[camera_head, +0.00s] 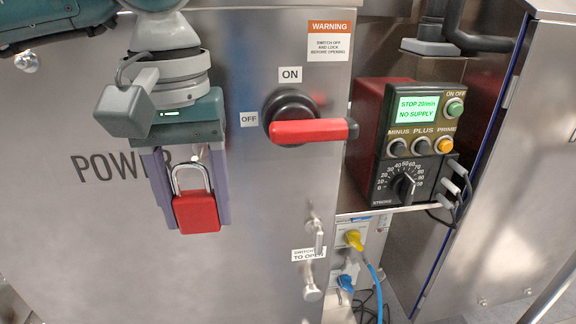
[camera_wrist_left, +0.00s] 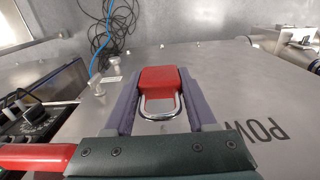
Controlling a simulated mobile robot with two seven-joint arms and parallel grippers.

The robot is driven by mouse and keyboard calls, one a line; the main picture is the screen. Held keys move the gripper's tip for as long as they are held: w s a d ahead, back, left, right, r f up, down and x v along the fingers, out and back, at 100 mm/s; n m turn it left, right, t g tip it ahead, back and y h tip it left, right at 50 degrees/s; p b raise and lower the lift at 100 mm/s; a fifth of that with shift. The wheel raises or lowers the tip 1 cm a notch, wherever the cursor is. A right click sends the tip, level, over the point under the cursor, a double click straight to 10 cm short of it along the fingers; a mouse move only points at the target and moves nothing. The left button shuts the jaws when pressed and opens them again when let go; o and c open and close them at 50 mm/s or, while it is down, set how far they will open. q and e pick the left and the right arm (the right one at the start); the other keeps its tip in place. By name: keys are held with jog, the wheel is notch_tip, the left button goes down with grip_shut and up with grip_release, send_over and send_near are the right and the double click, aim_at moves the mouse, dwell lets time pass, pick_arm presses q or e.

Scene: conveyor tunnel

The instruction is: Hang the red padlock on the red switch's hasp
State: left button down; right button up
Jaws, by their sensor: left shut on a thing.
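The red padlock (camera_head: 196,212) is held between the two purple fingers of my left gripper (camera_head: 198,214). Its silver shackle loops up toward the gripper's palm in the head view. In the left wrist view the padlock (camera_wrist_left: 158,79) sits between both fingertips, shackle toward the palm. The red switch (camera_head: 306,131) is a red handle on a round black base, lying level with its dark tip to the right. Its handle also shows at the lower left of the left wrist view (camera_wrist_left: 35,156). The padlock is left of and below the switch, apart from it. I cannot make out the hasp clearly.
A control box (camera_head: 408,145) with a green display stands right of the switch. Small latches (camera_head: 314,238) stick out of the steel panel below the switch. A yellow plug (camera_head: 354,240) and a blue cable (camera_head: 376,285) are at lower right. The panel below the padlock is bare.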

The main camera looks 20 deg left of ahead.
pick_arm(q)
jog(key=shift+w+a+b, duration=0.65)
jog(key=shift+w+b, duration=0.2)
jog(key=shift+w, duration=0.15)
jog(key=shift+w+a+b, duration=0.6)
jog(key=shift+w+b, duration=0.2)
jog(key=shift+w, duration=0.2)
jog(key=shift+s+a+f, duration=0.1)
jog(key=shift+a+f, duration=0.05)
jog(key=shift+f, duration=0.1)
pick_arm(e)
jog(key=shift+s+d+f, duration=0.1)
jog(key=shift+s+f, duration=0.15)
jog(key=shift+f, duration=0.7)
jog(key=shift+s+d+f, duration=0.1)
jog(key=shift+s+f, duration=0.1)
jog(key=shift+f, duration=0.75)
